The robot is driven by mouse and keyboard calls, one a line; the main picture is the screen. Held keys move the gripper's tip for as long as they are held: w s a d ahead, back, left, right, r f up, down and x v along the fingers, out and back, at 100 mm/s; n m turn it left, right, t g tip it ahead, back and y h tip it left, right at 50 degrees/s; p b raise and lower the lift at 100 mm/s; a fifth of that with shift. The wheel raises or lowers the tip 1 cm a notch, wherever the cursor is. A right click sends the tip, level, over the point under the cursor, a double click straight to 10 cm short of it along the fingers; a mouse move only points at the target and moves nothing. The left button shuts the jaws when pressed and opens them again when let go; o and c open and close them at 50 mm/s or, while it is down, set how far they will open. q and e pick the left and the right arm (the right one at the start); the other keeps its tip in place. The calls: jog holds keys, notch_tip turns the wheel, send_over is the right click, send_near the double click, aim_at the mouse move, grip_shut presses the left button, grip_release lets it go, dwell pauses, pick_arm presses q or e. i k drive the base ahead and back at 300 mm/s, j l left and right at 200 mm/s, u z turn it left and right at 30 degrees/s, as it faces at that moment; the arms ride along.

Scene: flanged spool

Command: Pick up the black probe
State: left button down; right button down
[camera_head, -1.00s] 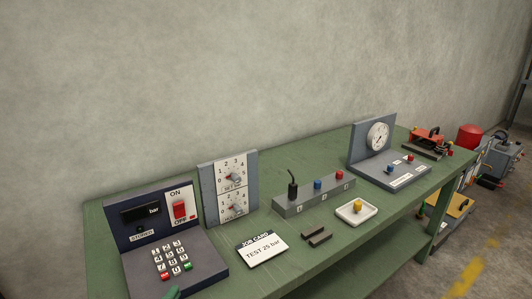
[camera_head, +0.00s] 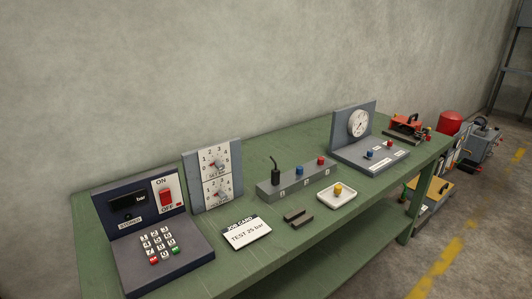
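The black probe (camera_head: 275,174) stands upright at the left end of a grey block (camera_head: 290,187) on the green workbench. A thin black lead curls up from its top. A blue plug (camera_head: 299,170) and a red plug (camera_head: 320,161) stand to its right on the same block. Neither of my grippers is in view.
The green bench (camera_head: 305,238) also holds a keypad console (camera_head: 165,256), a dial panel (camera_head: 213,179), a job card (camera_head: 246,233), two dark bars (camera_head: 298,217), a white tray (camera_head: 325,201) with a yellow plug (camera_head: 338,188), and a gauge stand (camera_head: 355,152).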

aim_at(275, 174)
jog(key=u, duration=0.4)
jog(key=l+u, duration=0.2)
jog(key=u, duration=0.15)
jog(key=l+u, duration=0.2)
jog(key=u, duration=0.15)
jog(key=l+u, duration=0.2)
jog(key=u, duration=0.15)
jog(key=l+u, duration=0.25)
jog(key=l, duration=0.2)
jog(key=k+l+u, duration=0.25)
jog(key=l, duration=0.15)
jog(key=k+l+u, duration=0.1)
jog(key=l, duration=0.35)
jog(key=k+l+u, duration=0.1)
jog(key=l, duration=0.3)
jog(key=k, duration=0.05)
